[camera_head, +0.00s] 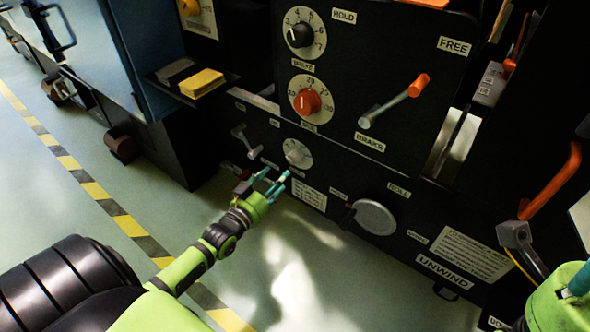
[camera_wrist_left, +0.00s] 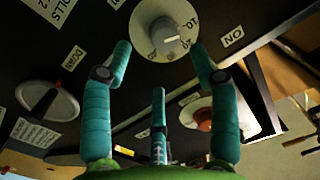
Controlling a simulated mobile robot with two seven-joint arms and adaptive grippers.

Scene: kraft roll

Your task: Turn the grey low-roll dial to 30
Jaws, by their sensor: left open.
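The grey low-roll dial (camera_head: 297,152) sits low on the black machine panel, on a pale round scale plate. In the left wrist view the dial (camera_wrist_left: 170,38) shows large at the top centre, with its scale numbers partly readable. My left gripper (camera_head: 277,182) is just in front of and below the dial. In the left wrist view the teal fingers of my left gripper (camera_wrist_left: 162,62) are spread to either side of the dial, apart from it and empty. Part of my right gripper (camera_head: 580,280) shows at the right edge; its fingers are mostly cut off.
Above are an orange dial (camera_head: 307,101) and a black dial (camera_head: 300,35). A brake lever with an orange grip (camera_head: 418,85) juts out at right. A small lever (camera_head: 246,140) sits left of the grey dial, a round grey disc (camera_head: 374,217) lower right. The floor in front is open.

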